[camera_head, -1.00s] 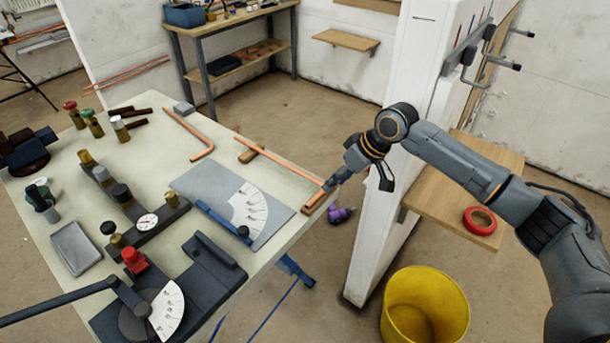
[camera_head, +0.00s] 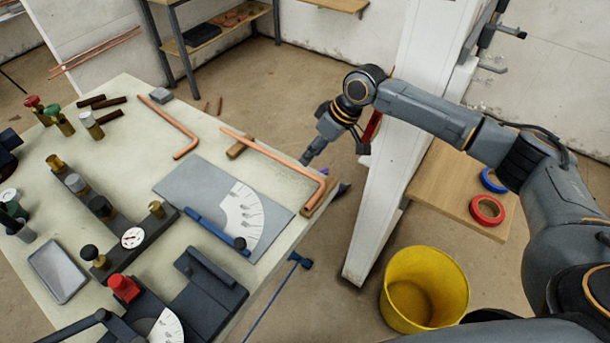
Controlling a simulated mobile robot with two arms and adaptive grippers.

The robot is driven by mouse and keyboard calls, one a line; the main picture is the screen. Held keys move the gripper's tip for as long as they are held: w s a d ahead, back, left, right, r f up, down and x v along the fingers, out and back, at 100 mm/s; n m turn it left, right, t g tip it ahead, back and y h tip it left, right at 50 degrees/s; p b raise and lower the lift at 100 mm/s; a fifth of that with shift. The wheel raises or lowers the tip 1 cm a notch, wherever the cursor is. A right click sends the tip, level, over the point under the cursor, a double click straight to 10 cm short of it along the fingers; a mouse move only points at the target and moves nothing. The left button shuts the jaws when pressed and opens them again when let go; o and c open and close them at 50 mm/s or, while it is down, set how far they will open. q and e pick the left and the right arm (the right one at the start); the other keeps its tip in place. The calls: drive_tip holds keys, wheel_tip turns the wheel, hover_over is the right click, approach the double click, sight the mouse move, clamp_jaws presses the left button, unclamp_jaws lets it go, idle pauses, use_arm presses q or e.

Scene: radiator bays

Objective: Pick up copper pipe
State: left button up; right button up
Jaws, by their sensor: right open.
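A bent copper pipe (camera_head: 270,153) rests across two wooden blocks, one near its far end (camera_head: 240,148) and one under its bent end (camera_head: 319,198) at the table's right edge. Another L-shaped copper pipe (camera_head: 171,122) lies flat on the table further left. My right gripper (camera_head: 306,159) is open and empty, pointing down and left. In the picture it is just above the bent end of the first pipe, apart from it. My left gripper is not in view.
The worktable (camera_head: 140,180) holds a grey plate with a white protractor (camera_head: 241,215), valves, a gauge and a bender with a red knob (camera_head: 123,288). A white wall end (camera_head: 385,190) stands right of my gripper. A yellow bucket (camera_head: 424,290) is on the floor.

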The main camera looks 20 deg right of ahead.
sight(300, 168)
drive_tip(key=shift+w+a+f, duration=0.25)
drive_tip(key=shift+w+f, duration=0.05)
drive_tip(key=shift+f, duration=0.35)
drive_tip(key=shift+p+x, duration=0.6)
drive_tip(key=shift+x, duration=0.3)
drive_tip(key=x, duration=0.2)
drive_tip(key=shift+w+f, duration=0.2)
drive_tip(key=shift+f, duration=0.1)
drive_tip(key=shift+w+a+f, duration=0.1)
drive_tip(key=shift+w+f, duration=0.05)
drive_tip(key=shift+f, duration=0.2)
drive_tip(key=shift+c, duration=0.2)
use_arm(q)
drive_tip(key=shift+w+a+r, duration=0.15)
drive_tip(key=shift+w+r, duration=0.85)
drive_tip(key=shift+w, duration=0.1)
use_arm(e)
clamp_jaws()
